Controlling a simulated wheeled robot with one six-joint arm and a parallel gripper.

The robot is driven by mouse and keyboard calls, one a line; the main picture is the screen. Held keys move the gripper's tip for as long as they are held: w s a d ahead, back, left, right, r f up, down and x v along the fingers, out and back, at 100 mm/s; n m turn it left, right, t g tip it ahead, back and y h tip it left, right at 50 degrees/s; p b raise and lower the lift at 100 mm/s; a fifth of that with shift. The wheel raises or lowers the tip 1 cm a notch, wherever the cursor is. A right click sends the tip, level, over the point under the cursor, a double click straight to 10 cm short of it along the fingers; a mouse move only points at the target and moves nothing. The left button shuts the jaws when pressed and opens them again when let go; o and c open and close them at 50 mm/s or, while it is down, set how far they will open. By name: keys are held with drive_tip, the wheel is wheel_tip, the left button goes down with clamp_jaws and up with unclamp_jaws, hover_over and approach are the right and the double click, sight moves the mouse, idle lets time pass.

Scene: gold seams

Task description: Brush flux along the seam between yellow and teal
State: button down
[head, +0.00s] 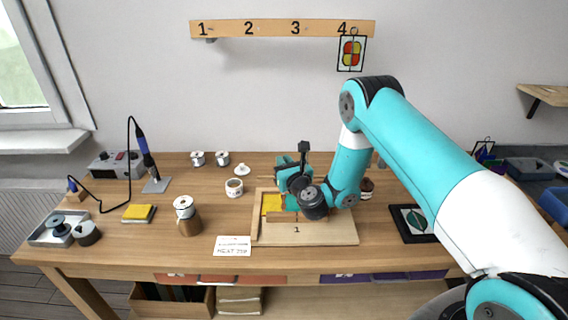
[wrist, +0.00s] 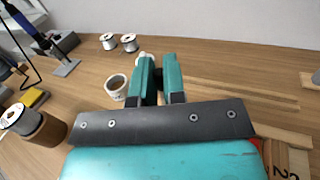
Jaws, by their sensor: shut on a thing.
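A yellow glass piece (head: 271,204) lies on the wooden work board (head: 338,238) in the head view. My wrist hangs over the board and hides much of it, so I cannot make out the teal piece or its seam with the yellow. My gripper (head: 284,164) is above the back of the board. In the wrist view its two teal fingers (wrist: 160,80) point toward the back of the table. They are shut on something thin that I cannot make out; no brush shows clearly.
A small cup (head: 234,188) stands left of the board. Solder spools (head: 197,158) stand behind it. A soldering iron in its stand (head: 150,165) is farther left, a card (head: 232,246) lies in front, and a framed panel (head: 412,224) lies right. Bare table separates them.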

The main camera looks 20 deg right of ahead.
drive_tip(key=shift+f+b, duration=0.35)
drive_tip(key=shift+b, duration=0.05)
idle(0.7)
drive_tip(key=shift+s+a+r+b, duration=0.2)
drive_tip(key=shift+s+b, duration=0.35)
drive_tip(key=shift+b, duration=1.15)
drive_tip(key=shift+s+a+f+b, duration=0.2)
drive_tip(key=shift+s+b, duration=0.35)
drive_tip(key=shift+b, duration=1)
drive_tip(key=shift+s+a+b, duration=0.35)
drive_tip(key=shift+s+b, duration=0.55)
drive_tip(key=shift+b, duration=0.7)
drive_tip(key=shift+s+a+b, duration=0.35)
drive_tip(key=shift+s+b, duration=0.5)
drive_tip(key=shift+b, duration=0.75)
drive_tip(key=shift+r, duration=0.15)
